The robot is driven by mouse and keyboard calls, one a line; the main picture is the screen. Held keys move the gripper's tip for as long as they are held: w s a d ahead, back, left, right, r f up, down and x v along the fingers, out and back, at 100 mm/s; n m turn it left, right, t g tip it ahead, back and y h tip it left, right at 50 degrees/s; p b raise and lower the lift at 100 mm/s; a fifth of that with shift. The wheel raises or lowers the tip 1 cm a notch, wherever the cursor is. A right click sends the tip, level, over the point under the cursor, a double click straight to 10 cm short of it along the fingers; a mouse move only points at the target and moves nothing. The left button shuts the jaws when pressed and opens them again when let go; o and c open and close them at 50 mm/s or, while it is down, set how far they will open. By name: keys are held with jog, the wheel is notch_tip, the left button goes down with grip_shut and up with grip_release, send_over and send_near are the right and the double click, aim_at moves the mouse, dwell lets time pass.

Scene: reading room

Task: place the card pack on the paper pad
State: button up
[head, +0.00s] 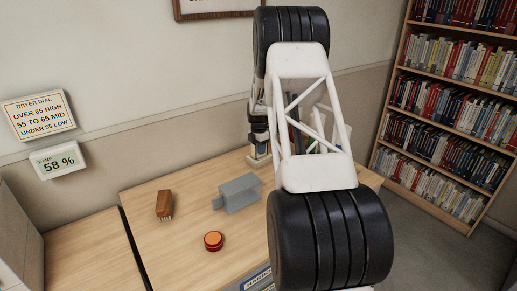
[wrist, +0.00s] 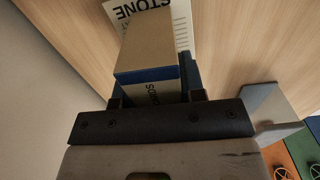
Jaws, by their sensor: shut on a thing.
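The card pack (wrist: 148,55) is a box with a tan face and a blue band, with lettering on its near end. My gripper (wrist: 153,88) is shut on it in the wrist view, one dark finger on each side. A pale printed sheet with the word STONE (wrist: 183,22), which looks like the paper pad, lies on the wood beyond the pack and is partly covered by it. I cannot tell whether the pack touches it. In the head view my gripper (head: 258,137) is over the back of the table, and my arm hides much of that area.
On the table (head: 150,235) are a brown brush (head: 164,204), a grey block-shaped device (head: 239,193) and a round orange tin (head: 213,241). A labelled box (head: 257,279) is at the front edge. The wrist view shows orange (wrist: 280,158) and green (wrist: 302,145) items at right.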

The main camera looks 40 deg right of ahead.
jog(key=shift+f, duration=0.15)
jog(key=o, duration=0.9)
notch_tip(320, 180, up, 12)
jog(key=shift+r, duration=0.15)
dwell(0.4)
dwell(0.5)
